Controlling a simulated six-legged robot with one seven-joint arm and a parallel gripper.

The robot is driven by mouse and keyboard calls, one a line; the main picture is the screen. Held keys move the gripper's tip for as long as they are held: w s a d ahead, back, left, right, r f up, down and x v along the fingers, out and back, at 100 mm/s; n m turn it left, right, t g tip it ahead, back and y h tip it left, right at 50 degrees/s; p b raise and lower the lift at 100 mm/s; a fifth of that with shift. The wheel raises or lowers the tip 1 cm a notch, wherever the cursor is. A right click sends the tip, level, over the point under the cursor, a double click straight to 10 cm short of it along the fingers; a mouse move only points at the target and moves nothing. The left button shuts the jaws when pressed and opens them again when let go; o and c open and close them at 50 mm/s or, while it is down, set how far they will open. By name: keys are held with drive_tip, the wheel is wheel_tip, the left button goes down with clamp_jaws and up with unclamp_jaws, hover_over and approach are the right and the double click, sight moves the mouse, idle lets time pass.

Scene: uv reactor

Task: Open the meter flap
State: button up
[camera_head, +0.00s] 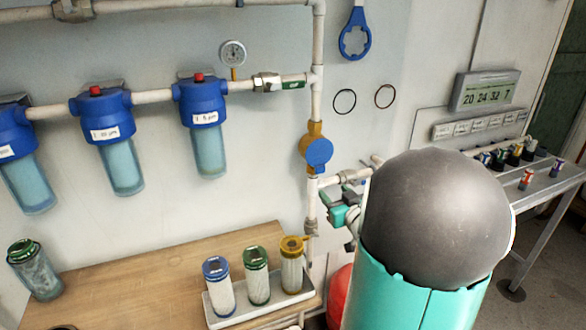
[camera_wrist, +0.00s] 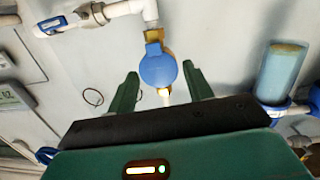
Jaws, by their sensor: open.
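The meter is a brass body (camera_head: 312,130) on the vertical white pipe, right of the filters in the head view. Its round blue flap (camera_head: 319,152) covers its face and appears shut. In the wrist view the blue flap (camera_wrist: 158,71) faces me, with brass (camera_wrist: 153,36) showing above it. My gripper (camera_wrist: 160,72) is open and empty. Its two dark green fingers appear on either side of the flap in the picture, with a visible gap on each side. I cannot tell how far the fingertips are from it in depth.
Blue filter housings (camera_head: 202,104) hang left of the meter. A pressure gauge (camera_head: 232,54) and a blue wrench (camera_head: 355,36) are above. Filter cartridges (camera_head: 256,276) stand in a tray on the wooden bench (camera_head: 130,275). A metal table (camera_head: 545,183) stands at the right.

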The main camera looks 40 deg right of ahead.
sight(321, 170)
drive_tip(key=shift+t, duration=0.8)
drive_tip(key=x, duration=0.4)
drive_tip(key=d+x, duration=0.1)
drive_tip(key=x, duration=0.6)
drive_tip(key=shift+d+f, duration=0.4)
drive_tip(key=shift+d, duration=0.1)
clamp_jaws()
